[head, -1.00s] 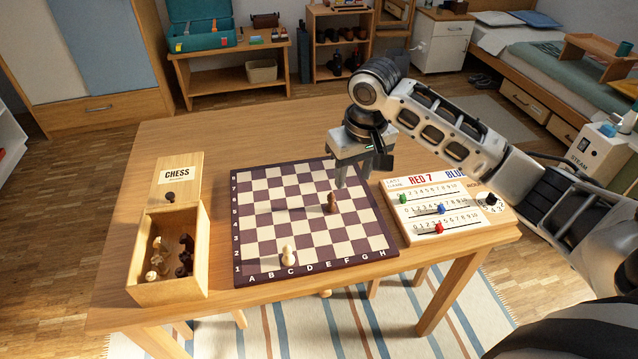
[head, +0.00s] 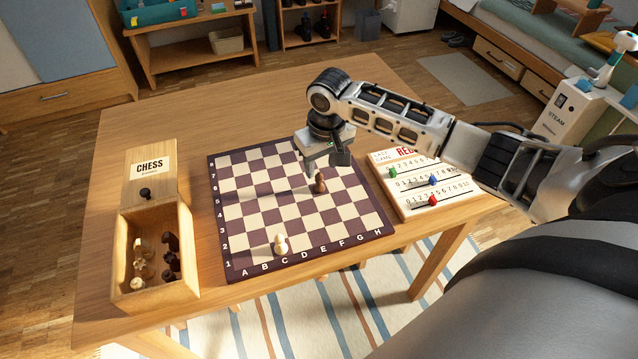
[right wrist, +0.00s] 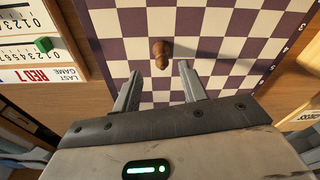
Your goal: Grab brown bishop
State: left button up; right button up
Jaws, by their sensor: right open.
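The brown bishop (head: 320,183) stands upright on the chessboard (head: 213,208), right of its middle. In the right wrist view the brown bishop (right wrist: 161,52) is just beyond the fingertips, roughly centred between them. My right gripper (head: 323,168) is over the board, close to the bishop, with its fingers pointing down. In the right wrist view the right gripper (right wrist: 158,72) is open, with nothing between its fingers. Whether it touches the bishop cannot be told. My left gripper is not in view.
A light pawn-like piece (head: 281,244) stands near the board's front edge. An open chess box (head: 190,250) with several pieces is at the left. A score board (head: 400,203) with sliders lies right of the board. The table (head: 130,132) is clear behind the board.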

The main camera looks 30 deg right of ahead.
aim_at(319, 173)
jog(key=f, duration=0.5)
jog(key=shift+w+a, duration=0.15)
jog(key=shift+w, duration=0.15)
grip_shut()
